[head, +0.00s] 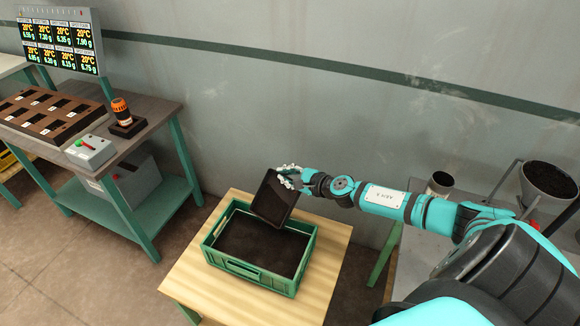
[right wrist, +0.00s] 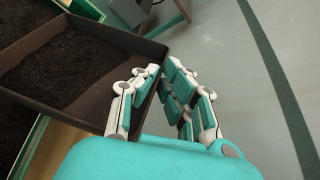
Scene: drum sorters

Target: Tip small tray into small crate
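The small tray (head: 289,208), dark brown and shallow, is tilted above the back part of the small crate. It also shows in the right wrist view (right wrist: 110,38) with dark granular material in it. The small crate (head: 248,272) is green, stands on a light wooden table and has a layer of dark material inside. My right gripper (head: 289,176) is at the tray's upper right edge. Its fingers (right wrist: 164,88) lie on both sides of the tray wall and grip it. Some fingertip contact is hidden. My left gripper is not in view.
The wooden table (head: 325,255) has bare margins around the crate. A grey bench (head: 165,108) at left bears a slotted brown panel (head: 50,115), a control box (head: 91,151) and an orange device (head: 122,112). A metal funnel (head: 548,180) and a cup (head: 439,184) stand at right. A wall is behind.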

